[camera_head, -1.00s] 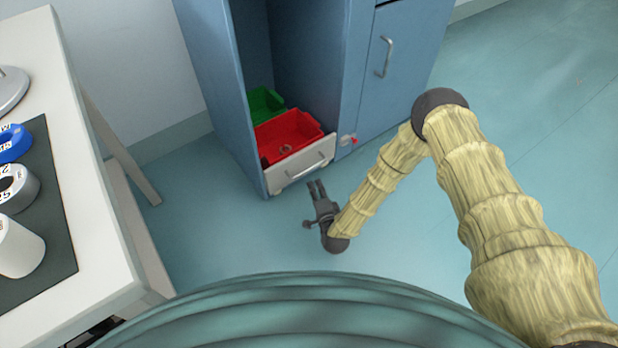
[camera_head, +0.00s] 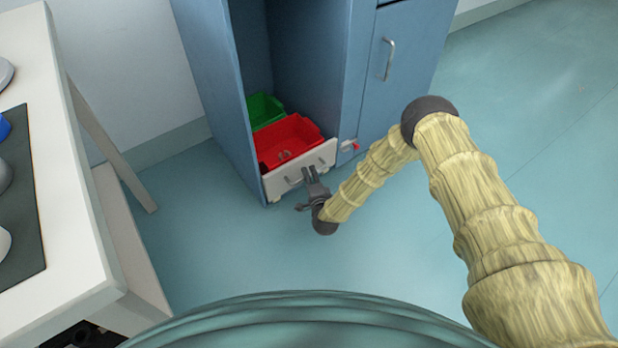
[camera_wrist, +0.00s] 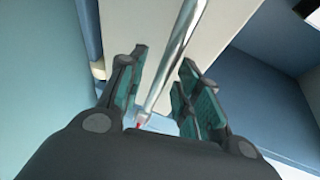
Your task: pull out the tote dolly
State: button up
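The tote dolly (camera_head: 277,186) stands at the bottom of the blue cabinet bay, its white front flush with the opening. It carries a red tote (camera_head: 296,136) and a green tote (camera_head: 265,108) behind it. A metal bar handle (camera_wrist: 177,55) is on the white front (camera_wrist: 232,22). My gripper (camera_head: 309,172) is at the handle, with its fingers pointing at the front. In the wrist view my gripper (camera_wrist: 163,88) is open, and the handle runs between the two fingers with gaps on both sides. In the head view the gripper hides part of the handle.
The blue cabinet (camera_head: 218,90) walls flank the dolly closely. A small red-tipped latch (camera_head: 350,146) is on the cabinet frame right of the dolly. A white table (camera_head: 75,200) stands at the left. The floor (camera_head: 235,250) before the cabinet is clear.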

jog(key=shift+w+a, duration=0.1)
jog(key=shift+w, duration=0.3)
grip_shut()
jog(key=shift+s, duration=0.1)
